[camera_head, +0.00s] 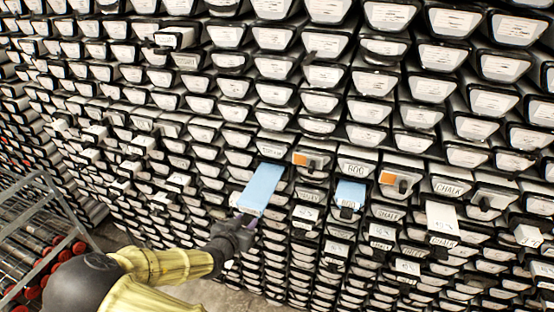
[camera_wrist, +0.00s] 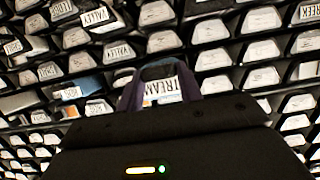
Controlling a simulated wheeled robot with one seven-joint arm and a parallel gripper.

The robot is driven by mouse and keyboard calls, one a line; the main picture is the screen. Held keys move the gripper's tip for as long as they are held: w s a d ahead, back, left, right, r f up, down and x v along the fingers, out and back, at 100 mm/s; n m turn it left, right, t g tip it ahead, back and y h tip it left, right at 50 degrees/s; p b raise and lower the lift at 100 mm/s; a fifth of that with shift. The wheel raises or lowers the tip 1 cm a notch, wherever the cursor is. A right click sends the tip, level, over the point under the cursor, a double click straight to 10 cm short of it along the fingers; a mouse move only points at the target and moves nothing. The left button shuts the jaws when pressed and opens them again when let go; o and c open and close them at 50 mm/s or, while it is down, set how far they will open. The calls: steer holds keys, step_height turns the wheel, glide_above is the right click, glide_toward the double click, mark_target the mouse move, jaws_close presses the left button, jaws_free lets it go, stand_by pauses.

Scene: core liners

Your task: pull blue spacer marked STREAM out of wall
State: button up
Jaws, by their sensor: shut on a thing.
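The blue spacer (camera_head: 262,186) sticks far out of the wall of core liners in the head view, its top face light blue and its front end toward me. In the wrist view the front label of the STREAM spacer (camera_wrist: 172,88) shows between the dark fingers of my gripper (camera_wrist: 160,80). My gripper (camera_head: 236,226) is shut on the front end of this spacer in the head view, at the lower end of the blue strip. The spacer's back end is at its slot in the wall; whether it is still inside I cannot tell.
The wall holds many black-rimmed liners with white labels. Another blue spacer (camera_head: 349,194) sticks out to the right. Liners with orange patches (camera_head: 312,160) are near it. A white spacer (camera_head: 441,217) marked CHALK protrudes further right. A metal rack (camera_head: 42,230) stands at lower left.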

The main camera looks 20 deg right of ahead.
steer(key=shift+s+a+p, duration=0.25)
steer(key=shift+s+a, duration=0.2)
steer(key=shift+s, duration=0.15)
steer(key=shift+s+a+p, duration=0.2)
steer(key=shift+s+a, duration=0.2)
steer(key=shift+s, duration=0.2)
steer(key=o, duration=1.1)
steer(key=shift+o, duration=0.2)
steer(key=b+v, duration=0.1)
steer(key=v, duration=1.6)
steer(key=shift+a+b, duration=0.2)
steer(key=shift+b, duration=0.15)
steer(key=shift+s, duration=0.15)
